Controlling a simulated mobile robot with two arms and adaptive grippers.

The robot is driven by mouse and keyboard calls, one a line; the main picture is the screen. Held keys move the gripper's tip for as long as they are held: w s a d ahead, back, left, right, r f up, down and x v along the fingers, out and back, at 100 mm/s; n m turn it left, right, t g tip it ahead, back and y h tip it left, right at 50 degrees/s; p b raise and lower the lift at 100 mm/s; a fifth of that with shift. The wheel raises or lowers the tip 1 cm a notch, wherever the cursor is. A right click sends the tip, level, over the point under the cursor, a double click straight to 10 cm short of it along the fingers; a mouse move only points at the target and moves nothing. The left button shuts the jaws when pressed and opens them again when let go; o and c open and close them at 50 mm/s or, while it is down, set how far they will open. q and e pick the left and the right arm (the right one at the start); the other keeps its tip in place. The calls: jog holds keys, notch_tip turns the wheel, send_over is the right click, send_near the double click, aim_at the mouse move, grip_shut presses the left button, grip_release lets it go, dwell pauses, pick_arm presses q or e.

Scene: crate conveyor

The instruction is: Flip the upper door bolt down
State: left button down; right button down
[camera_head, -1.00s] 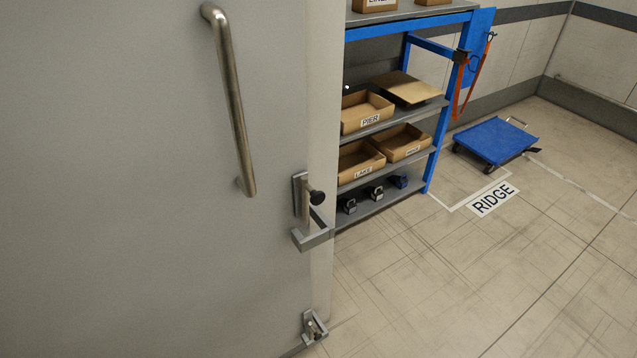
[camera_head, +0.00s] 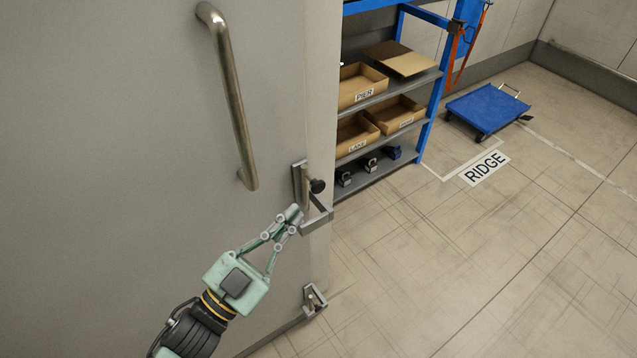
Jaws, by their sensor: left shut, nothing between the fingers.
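The grey door (camera_head: 120,150) fills the left of the head view. The upper door bolt (camera_head: 305,190) sits near the door's edge. The lower door bolt (camera_head: 314,298) is near the door's bottom edge. My right gripper is not in view.
A long metal handle (camera_head: 232,100) stands out from the door at upper left. Behind the door's edge is a blue shelf rack (camera_head: 432,105) with cardboard boxes. A blue cart (camera_head: 487,108) stands at upper right. The floor to the right is clear.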

pick_arm(q)
jog(key=shift+w, duration=0.1)
notch_tip(320, 180, up, 3)
jog(key=p, duration=0.4)
send_over(318, 189)
jog(key=s+d, duration=0.2)
jog(key=s, duration=0.2)
jog(key=f, duration=0.1)
jog(key=a+f, duration=0.2)
jog(key=shift+w+f, duration=0.3)
jog(key=shift+f, duration=0.1)
jog(key=shift+d, duration=0.1)
notch_tip(318, 189, down, 8)
jog(key=b, duration=0.5)
jog(key=shift+r+b, duration=0.15)
jog(key=shift+b, duration=0.25)
